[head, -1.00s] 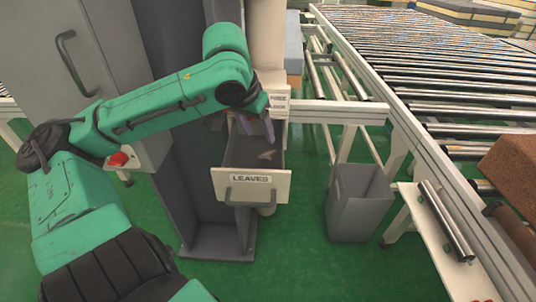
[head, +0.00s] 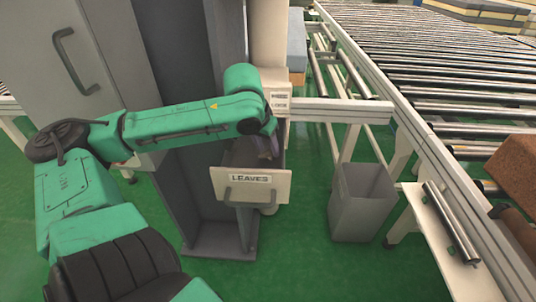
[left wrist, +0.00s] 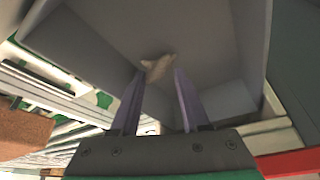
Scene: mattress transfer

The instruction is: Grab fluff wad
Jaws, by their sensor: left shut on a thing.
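The fluff wad (left wrist: 157,68) is a small, pale beige, irregular tuft in the left wrist view. It sits between the tips of the two purple fingers of my left gripper (left wrist: 159,74), which is shut on it. The gripper (head: 268,152) is down inside the open drawer (head: 251,187) labelled "LEAVES". In the head view the arm and the drawer front hide the wad. My right gripper is not in view.
A grey bin (head: 362,205) stands on the green floor right of the drawer. A roller conveyor (head: 450,85) runs along the right. A grey cabinet (head: 85,70) is at the left. The drawer walls closely surround my gripper.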

